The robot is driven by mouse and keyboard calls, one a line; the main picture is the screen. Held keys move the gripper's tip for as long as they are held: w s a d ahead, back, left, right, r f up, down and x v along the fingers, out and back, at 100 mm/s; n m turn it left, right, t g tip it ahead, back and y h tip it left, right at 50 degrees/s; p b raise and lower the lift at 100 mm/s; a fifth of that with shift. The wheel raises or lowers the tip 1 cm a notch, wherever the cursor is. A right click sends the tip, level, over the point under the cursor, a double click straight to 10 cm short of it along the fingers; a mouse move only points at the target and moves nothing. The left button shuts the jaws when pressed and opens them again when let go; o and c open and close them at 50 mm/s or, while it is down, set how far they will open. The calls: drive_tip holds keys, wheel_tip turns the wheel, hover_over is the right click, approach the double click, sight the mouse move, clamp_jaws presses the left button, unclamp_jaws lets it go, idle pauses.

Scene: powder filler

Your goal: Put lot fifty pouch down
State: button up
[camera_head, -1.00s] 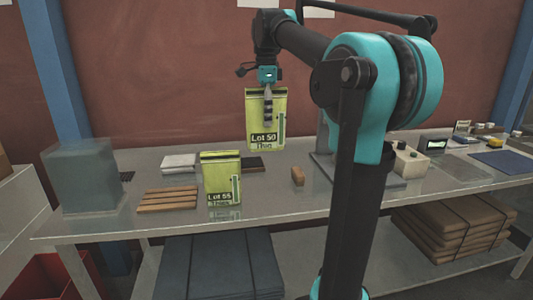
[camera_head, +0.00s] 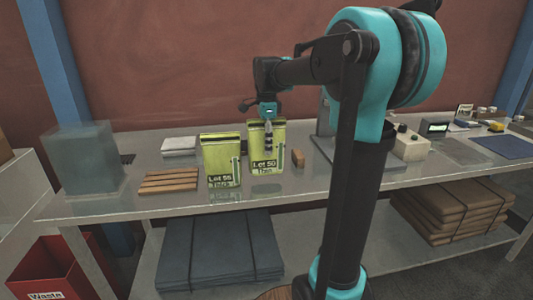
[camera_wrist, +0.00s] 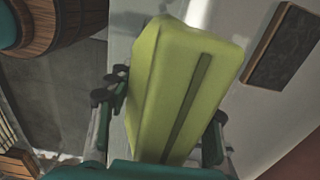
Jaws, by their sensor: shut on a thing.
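The Lot 50 pouch (camera_head: 276,160) is yellow-green with a dark label band and stands upright in my gripper (camera_head: 268,142), low at the table top in the head view. I cannot tell whether its base touches the surface. In the wrist view the pouch (camera_wrist: 183,90) fills the middle, with the fingers of my gripper (camera_wrist: 165,120) on both sides of it. The gripper is shut on the pouch. A like pouch labelled Lot 55 (camera_head: 219,158) stands upright on the table just to its left, with a narrow gap between them.
The steel table (camera_head: 130,207) has a slatted wooden rack (camera_head: 169,181) and a translucent box (camera_head: 82,160) at left. A small brown block (camera_head: 298,159) stands close right of the held pouch. A red waste bin (camera_head: 47,270) is below left.

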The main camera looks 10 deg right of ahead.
drive_tip(key=shift+f, duration=1.85)
drive_tip(key=shift+f, duration=0.1)
drive_tip(key=o, duration=1.4)
wheel_tip(320, 180, up, 12)
drive_tip(key=shift+r, duration=0.15)
